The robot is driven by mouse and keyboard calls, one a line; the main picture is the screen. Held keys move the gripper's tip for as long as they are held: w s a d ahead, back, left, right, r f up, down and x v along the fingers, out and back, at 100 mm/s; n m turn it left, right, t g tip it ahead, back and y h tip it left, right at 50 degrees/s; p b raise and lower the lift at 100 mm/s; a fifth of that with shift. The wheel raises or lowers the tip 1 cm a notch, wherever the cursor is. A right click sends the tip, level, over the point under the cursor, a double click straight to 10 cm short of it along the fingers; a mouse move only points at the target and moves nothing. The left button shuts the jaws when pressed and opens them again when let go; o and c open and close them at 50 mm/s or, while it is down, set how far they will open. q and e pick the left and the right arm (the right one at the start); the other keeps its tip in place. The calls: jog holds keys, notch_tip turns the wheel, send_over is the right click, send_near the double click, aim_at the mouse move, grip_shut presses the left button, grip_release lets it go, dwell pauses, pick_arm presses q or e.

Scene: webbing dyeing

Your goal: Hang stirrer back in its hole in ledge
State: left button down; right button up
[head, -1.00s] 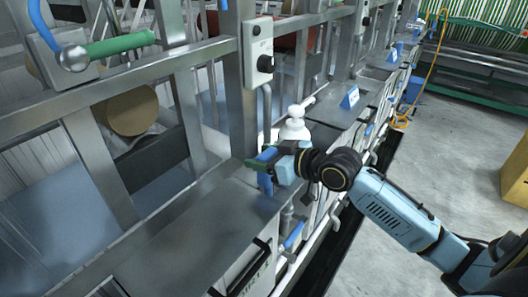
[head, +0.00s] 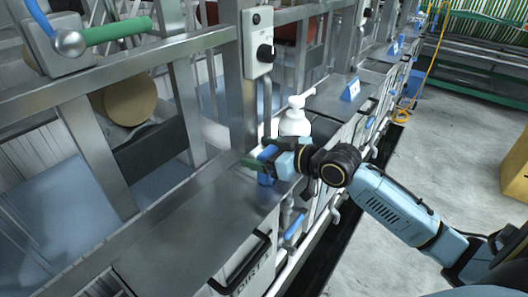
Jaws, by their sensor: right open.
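My right gripper (head: 268,157) reaches in from the right, low over the near edge of the grey metal ledge (head: 200,228). Its fingers are open, with dark green parts at the tips. A blue piece, which looks like the stirrer's handle (head: 266,179), shows between and just below the fingers. The fingers are around or beside it; I cannot tell if they touch it. The stirrer's lower part and the hole in the ledge are hidden. My left gripper is out of view.
A white pump bottle (head: 295,121) stands just behind my right gripper. A metal upright with a grey switch box (head: 259,45) rises close by. A blue sign (head: 350,90) stands farther along the ledge. Blue lever handles (head: 294,227) stick out below.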

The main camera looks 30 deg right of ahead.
jog(key=v, duration=1.3)
jog(key=shift+s, duration=0.2)
jog(key=shift+r, duration=0.1)
dwell(0.3)
